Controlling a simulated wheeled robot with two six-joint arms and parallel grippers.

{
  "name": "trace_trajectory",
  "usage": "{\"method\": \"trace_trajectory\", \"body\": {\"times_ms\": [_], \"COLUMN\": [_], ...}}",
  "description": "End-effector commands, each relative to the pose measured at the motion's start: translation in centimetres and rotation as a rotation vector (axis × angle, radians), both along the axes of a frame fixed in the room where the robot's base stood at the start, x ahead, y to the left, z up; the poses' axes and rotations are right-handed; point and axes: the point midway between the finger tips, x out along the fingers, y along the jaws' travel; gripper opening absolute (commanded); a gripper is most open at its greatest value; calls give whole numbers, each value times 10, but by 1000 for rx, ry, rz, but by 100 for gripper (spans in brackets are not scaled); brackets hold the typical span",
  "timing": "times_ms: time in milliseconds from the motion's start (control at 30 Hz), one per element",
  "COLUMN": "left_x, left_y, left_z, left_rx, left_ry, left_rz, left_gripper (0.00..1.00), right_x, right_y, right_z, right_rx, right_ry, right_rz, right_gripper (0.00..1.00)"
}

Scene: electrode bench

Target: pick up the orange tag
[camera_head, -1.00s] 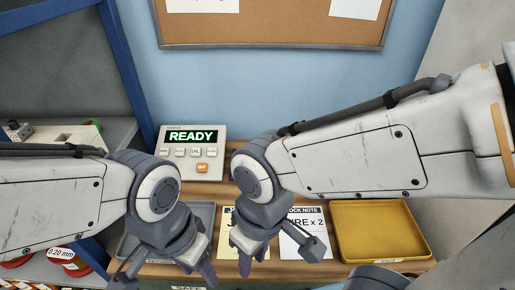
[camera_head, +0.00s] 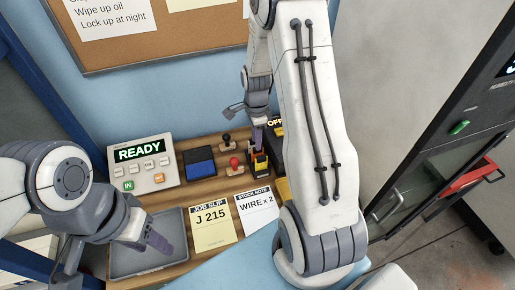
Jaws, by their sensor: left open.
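I cannot clearly make out the orange tag. A small black-and-yellow holder (camera_head: 260,162) with an orange-yellow patch stands at the back of the bench; whether that patch is the tag is too small to tell. My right gripper (camera_head: 257,140) points down just above this holder, partly hiding it, and its jaw opening cannot be seen. My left gripper (camera_head: 150,243) is open and empty over the grey tray (camera_head: 176,262) at the left front.
A READY panel (camera_head: 142,164) stands at the back left. A blue-black box (camera_head: 199,162) and stamps, one with a red knob (camera_head: 234,162), sit beside the holder. The job slip (camera_head: 212,226) and stock note (camera_head: 257,208) lie in front. My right arm hides the bench's right side.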

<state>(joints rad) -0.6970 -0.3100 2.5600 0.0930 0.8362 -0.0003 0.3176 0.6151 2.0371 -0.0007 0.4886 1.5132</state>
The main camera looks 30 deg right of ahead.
Motion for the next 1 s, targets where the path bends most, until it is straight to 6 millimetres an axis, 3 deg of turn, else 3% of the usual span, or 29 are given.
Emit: {"method": "trace_trajectory", "body": {"times_ms": [100, 433, 700, 1000], "left_x": [0, 0, 0, 0], "left_y": [0, 0, 0, 0], "left_z": [6, 19, 36, 36], "left_rx": [0, 0, 0, 0], "left_ry": [0, 0, -1, -1], "left_rz": [-1, -3, -6, -7], "left_gripper": [50, 50, 50, 50], "right_x": [-1, -1, 0, 0], "right_y": [0, -2, -4, -4], "right_z": [-18, -41, -75, -84], "right_rx": [1, 2, 2, 0], "right_ry": [5, 5, 4, 0], "right_rz": [2, 4, 5, 6], "right_gripper": [35, 35, 35, 35]}}
